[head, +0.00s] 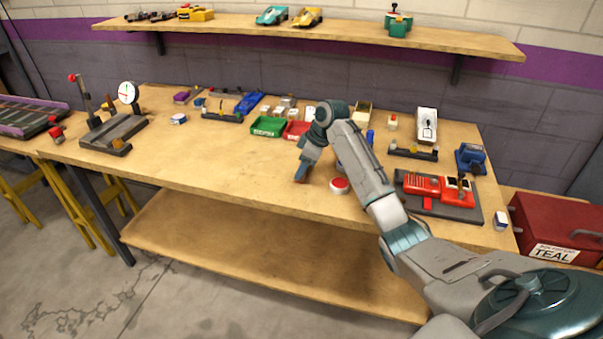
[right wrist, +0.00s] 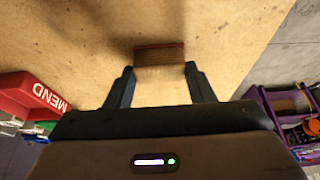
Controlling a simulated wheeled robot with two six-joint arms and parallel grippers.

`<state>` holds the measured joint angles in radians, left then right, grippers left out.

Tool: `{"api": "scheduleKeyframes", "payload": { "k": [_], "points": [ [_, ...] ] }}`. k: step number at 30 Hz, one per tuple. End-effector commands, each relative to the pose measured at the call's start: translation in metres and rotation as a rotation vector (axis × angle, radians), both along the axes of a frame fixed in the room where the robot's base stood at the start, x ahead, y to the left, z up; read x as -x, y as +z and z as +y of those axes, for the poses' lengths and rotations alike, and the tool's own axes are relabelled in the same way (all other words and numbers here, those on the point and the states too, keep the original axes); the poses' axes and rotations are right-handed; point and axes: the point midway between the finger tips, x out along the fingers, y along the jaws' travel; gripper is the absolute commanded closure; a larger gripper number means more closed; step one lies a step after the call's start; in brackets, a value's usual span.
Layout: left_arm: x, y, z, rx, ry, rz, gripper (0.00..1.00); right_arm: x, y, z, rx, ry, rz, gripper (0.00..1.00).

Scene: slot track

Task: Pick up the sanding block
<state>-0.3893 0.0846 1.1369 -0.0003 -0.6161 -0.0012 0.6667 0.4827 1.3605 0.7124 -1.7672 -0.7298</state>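The sanding block (right wrist: 160,55) shows in the right wrist view as a small tan block with a reddish-brown band on top. It sits on the wooden bench, with a dark shadow beside it. My right gripper (right wrist: 159,70) is open, with one finger on each side of the block's near end. I cannot tell whether the fingers touch it. In the head view my right gripper (head: 301,174) points down at the bench near its front middle, and the block is hidden there. My left gripper is not in view.
A red-topped round item (head: 340,185) stands just right of the gripper. Green (head: 268,127) and red (head: 297,130) trays lie behind it. A dark board with red parts (head: 440,200) lies at right. The bench (head: 215,165) left of the gripper is clear.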

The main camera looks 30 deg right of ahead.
Motion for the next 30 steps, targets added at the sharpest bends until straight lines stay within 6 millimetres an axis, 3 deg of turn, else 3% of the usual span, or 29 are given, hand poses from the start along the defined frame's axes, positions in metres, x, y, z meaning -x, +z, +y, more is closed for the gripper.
{"api": "scheduleKeyframes", "payload": {
  "k": [11,20,30],
  "points": [
    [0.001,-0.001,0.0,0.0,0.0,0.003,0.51,0.0,0.003,0.0,0.0,0.0,-0.001,0.74],
    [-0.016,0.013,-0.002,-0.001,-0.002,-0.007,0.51,-0.001,0.039,-0.001,-0.001,-0.002,-0.006,0.74],
    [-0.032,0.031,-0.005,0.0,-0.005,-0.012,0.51,0.077,0.04,0.011,0.005,0.0,-0.001,0.74]
  ]
}}
